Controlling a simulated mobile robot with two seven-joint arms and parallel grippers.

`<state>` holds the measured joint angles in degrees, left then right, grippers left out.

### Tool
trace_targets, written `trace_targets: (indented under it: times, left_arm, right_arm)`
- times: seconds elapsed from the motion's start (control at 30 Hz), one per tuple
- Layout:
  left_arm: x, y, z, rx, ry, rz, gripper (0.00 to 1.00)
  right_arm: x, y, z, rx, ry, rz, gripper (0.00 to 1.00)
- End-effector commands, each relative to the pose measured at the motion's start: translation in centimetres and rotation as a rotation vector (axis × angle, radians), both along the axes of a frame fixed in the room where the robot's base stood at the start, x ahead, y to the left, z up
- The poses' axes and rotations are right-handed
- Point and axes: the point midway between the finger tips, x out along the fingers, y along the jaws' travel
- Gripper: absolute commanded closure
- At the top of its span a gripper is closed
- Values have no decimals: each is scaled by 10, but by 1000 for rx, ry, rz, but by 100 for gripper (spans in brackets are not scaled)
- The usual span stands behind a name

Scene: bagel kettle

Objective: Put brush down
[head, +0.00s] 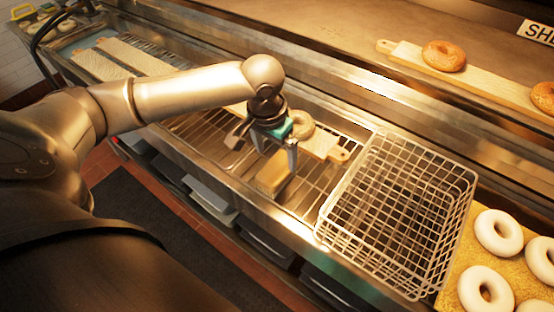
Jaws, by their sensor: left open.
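My left gripper (275,152) reaches over the metal rack from the left and points down, with its fingers apart. A tan block-shaped thing (273,176), which looks like the brush, is on the rack below the fingers. It appears apart from the fingertips, but the gap is hard to judge. The gripper hides part of the area above it. My right gripper is not in view.
A wooden board (322,146) with a bagel (299,124) lies just behind the gripper. A wire basket (398,212) stands to the right. Pale dough rings (498,232) lie at far right. Another board (408,52) with a baked bagel (443,55) is on the upper ledge.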

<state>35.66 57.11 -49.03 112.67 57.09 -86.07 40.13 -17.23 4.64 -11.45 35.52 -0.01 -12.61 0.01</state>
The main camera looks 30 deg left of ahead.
Motion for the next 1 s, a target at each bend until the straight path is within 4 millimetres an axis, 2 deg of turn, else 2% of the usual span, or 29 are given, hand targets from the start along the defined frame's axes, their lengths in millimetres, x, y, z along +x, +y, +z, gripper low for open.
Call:
trace_targets:
  times: [0.03,0.1,0.33,1.0]
  left_arm:
    - [-1,1,14,2,-4,-1,0]
    - [-3,1,28,1,-3,-1,0]
    - [-8,1,55,1,-2,1,0]
    - [-9,1,59,0,0,0,0]
  right_arm:
    - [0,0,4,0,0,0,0]
    - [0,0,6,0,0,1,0]
    - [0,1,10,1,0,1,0]
    - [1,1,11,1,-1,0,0]
